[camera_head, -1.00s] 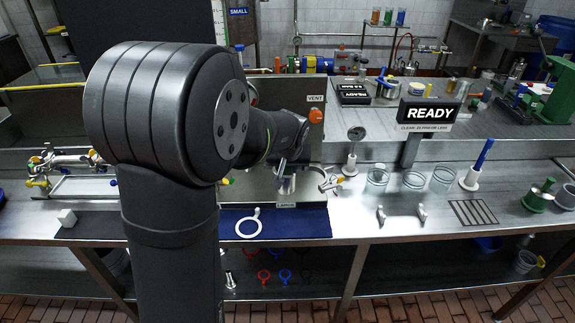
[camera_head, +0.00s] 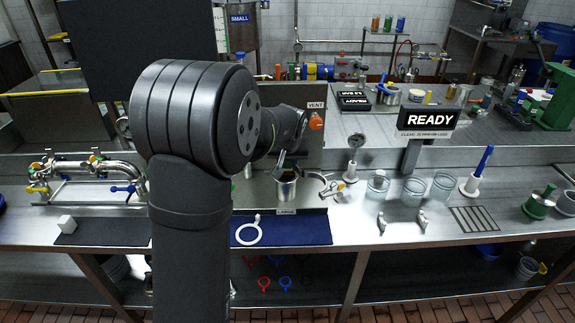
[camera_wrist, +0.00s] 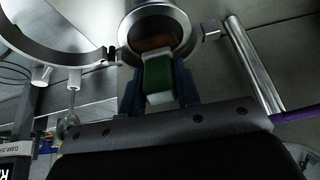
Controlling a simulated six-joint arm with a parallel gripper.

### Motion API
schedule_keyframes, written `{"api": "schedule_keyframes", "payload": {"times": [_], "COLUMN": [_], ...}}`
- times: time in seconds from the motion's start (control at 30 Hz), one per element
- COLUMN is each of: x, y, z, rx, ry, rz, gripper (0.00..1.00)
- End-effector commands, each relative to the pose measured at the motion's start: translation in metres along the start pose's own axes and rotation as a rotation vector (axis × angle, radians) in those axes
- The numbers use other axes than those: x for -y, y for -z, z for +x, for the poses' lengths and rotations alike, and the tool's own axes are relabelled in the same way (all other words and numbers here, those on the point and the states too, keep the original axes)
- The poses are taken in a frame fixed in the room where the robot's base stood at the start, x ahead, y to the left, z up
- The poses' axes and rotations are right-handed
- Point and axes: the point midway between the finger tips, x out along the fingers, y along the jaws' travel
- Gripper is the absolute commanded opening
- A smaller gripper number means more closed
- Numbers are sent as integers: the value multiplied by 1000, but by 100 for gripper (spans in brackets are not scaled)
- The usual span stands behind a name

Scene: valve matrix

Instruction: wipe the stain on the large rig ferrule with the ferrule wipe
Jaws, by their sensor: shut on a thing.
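My gripper (camera_wrist: 160,92) is shut on the ferrule wipe (camera_wrist: 158,80), a small block with green and white layers, held between its blue fingers. The large rig ferrule (camera_wrist: 183,25) is a round, open metal cup just beyond the fingertips in the wrist view. A brown stain (camera_wrist: 155,43) shows inside it. The wipe's far end overlaps the ferrule's near rim in the picture; I cannot tell whether they touch. In the head view the ferrule (camera_head: 286,191) stands behind the "LARGE" label, with my gripper (camera_head: 281,166) just above it.
An open clamp ring (camera_wrist: 50,58) lies beside the ferrule in the wrist view. A metal post (camera_wrist: 252,65) stands on the other side. A white ring (camera_head: 243,240) lies on the blue mat (camera_head: 300,230).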

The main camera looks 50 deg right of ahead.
Motion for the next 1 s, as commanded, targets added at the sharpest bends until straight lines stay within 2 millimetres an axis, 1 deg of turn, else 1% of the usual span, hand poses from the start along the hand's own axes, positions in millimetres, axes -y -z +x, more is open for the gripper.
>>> {"api": "schedule_keyframes", "payload": {"times": [0.1, 0.27, 0.37, 0.47, 0.7, 1.0], "x": [0, -1, -2, -3, -2, -2], "y": [8, 12, 12, 6, -13, -25], "z": [3, 2, 0, -6, -15, -20], "rx": [-2, -7, -10, -14, -7, -4], "ry": [-1, -3, -5, -6, -3, -2], "rz": [-1, 0, 0, 0, 1, 0], "gripper": [0, 0, 0, 0, 0, 0]}}
